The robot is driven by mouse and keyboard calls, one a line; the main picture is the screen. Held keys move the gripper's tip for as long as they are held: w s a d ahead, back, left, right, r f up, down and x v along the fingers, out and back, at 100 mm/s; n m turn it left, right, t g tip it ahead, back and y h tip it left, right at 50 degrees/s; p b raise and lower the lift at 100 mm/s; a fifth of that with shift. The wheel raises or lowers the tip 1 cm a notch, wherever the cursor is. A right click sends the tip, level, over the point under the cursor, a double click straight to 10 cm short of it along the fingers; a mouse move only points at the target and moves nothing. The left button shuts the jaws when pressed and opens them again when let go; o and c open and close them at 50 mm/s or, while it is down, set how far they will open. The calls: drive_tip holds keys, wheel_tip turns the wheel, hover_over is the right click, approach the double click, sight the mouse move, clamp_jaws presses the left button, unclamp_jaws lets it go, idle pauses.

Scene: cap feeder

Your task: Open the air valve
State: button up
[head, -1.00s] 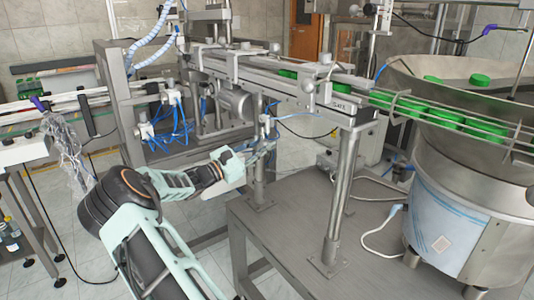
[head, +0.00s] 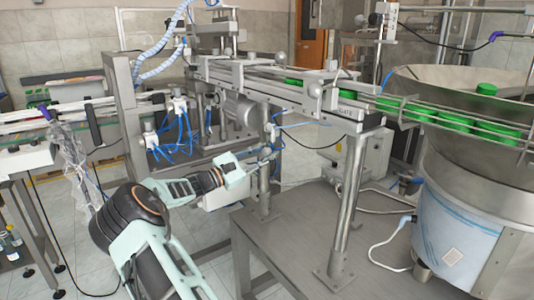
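A small metal fitting with thin blue tubing (head: 272,130) is fixed to the post below the conveyor. It looks like the air valve, but its handle is too small to make out. My gripper (head: 266,156) is at the end of the pale green arm, close to the post and just below this fitting. I cannot tell whether it touches anything. Its fingers are small and blend with the post, so their opening is unclear.
The steel table (head: 300,222) carries the conveyor posts (head: 349,195). A cap feeder bowl (head: 440,150) stands at right, with green caps (head: 456,123) on the rail. A frame with blue hoses (head: 183,130) is left of my gripper. Clear plastic wrap (head: 75,165) hangs at left.

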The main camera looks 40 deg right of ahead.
drive_tip(key=o, duration=0.5)
drive_tip(key=v, duration=1.2)
